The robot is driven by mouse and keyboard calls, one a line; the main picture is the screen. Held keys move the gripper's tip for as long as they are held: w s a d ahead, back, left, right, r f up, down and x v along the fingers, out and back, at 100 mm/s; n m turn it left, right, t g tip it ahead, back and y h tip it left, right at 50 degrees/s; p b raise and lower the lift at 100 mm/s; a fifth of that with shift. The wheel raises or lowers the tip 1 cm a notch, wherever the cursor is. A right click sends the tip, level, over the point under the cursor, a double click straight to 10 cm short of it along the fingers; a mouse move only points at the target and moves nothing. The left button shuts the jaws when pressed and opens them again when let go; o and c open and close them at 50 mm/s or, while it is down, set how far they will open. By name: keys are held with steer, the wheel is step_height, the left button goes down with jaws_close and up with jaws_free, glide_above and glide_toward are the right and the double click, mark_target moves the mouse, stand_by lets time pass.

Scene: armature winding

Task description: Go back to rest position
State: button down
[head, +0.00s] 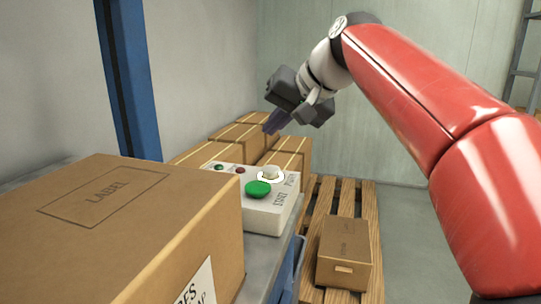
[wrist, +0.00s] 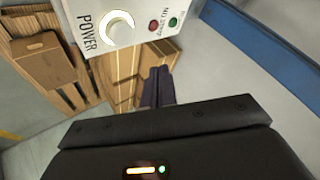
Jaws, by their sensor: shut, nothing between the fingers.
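My gripper (head: 277,122) is at the end of my red arm, raised in the air above the far side of a white control box (head: 262,218). Its dark fingers are shut with nothing between them. The fingers also show in the wrist view (wrist: 157,86), just below the box's edge in that picture. The control box has a green button (head: 258,188), a white-ringed power knob (head: 271,174) and small red and green lamps. In the wrist view the box (wrist: 130,30) shows at the top, with the knob and lamps. The gripper appears apart from the box.
A large labelled cardboard box (head: 130,225) stands at the front left on a grey table (head: 262,262). Several cartons (head: 242,140) are stacked behind the control box. A smaller carton (head: 343,253) sits on a wooden pallet (head: 368,215). A blue post (head: 130,80) stands at the left.

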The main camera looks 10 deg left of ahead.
steer(key=s+d+f+m+h, duration=0.1)
steer(key=s+d+f+h, duration=0.3)
steer(key=s+d+f, duration=0.7)
steer(key=s+d+f+m+h, duration=0.1)
steer(key=s+d+f+h, duration=0.2)
steer(key=s+d+f, duration=0.9)
step_height(320, 180, down, 6)
steer(key=shift+d+r+m+t+h, duration=0.2)
steer(key=shift+d+m+t+h, duration=0.1)
steer(key=shift+d+t+h, duration=0.15)
